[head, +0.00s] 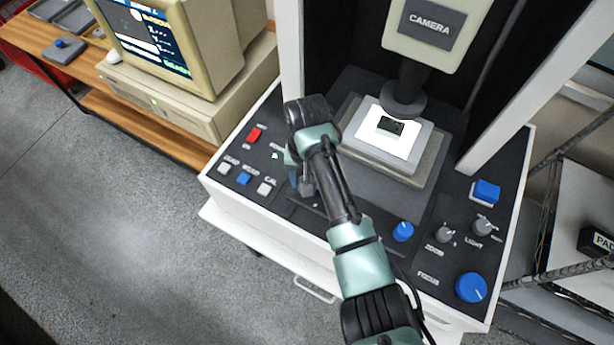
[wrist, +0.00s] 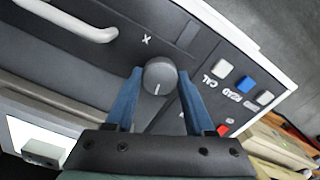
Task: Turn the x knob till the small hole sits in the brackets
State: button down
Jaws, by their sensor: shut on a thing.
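The x knob (wrist: 160,76) is a dark grey round knob with a white pointer line, below a printed X in the wrist view. My gripper (wrist: 158,82) is shut on it, one blue finger at each side. In the head view my gripper (head: 304,183) is at the front left of the machine's panel, and my arm covers part of the panel. The monitor (head: 152,35) at the upper left has a dark picture area and text on its screen. The hole and brackets are too small to make out there. A dark part (head: 391,126) lies on the lit stage (head: 403,148).
The camera head (head: 430,30) hangs over the stage. Red, white and blue buttons (head: 243,178) are left of my gripper. A blue knob (head: 402,231), zoom knob (head: 445,234), light knob (head: 483,226) and large focus knob (head: 471,287) are to the right.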

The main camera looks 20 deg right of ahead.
jog(key=n+p, duration=0.2)
jog(key=n, duration=0.3)
jog(key=shift+r, duration=0.1)
jog(key=n+p, duration=0.1)
jog(key=n, duration=0.4)
jog(key=shift+w, duration=0.1)
dwell(0.4)
jog(key=shift+c, duration=1.3)
grip_release()
notch_tip(320, 180, up, 13)
